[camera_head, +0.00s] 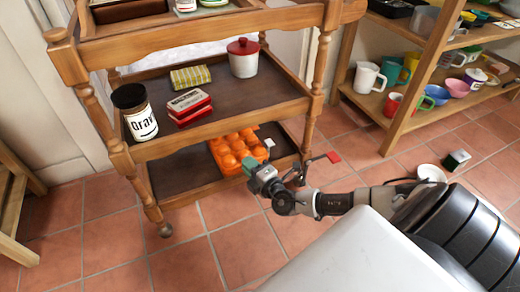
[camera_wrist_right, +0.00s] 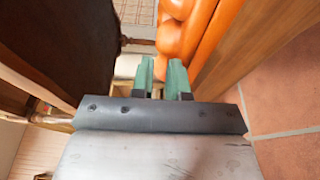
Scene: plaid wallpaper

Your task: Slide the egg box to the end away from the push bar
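The orange egg box (camera_head: 238,150) is on the bottom shelf (camera_head: 180,175) of a wooden trolley, with rounded cups along its top. The egg box also shows in the right wrist view (camera_wrist_right: 182,30), close beyond the fingers. My right gripper (camera_head: 252,170) is low at the shelf's front edge, by the near right part of the egg box. Whether a finger touches the egg box cannot be told. My left gripper is not in view.
The shelf above (camera_head: 225,95) holds a dark-lidded jar (camera_head: 140,122), red tins (camera_head: 190,106), a striped packet (camera_head: 190,77) and a white canister (camera_head: 243,62). Trolley posts flank the bottom shelf. A crockery rack (camera_head: 425,75) stands at right.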

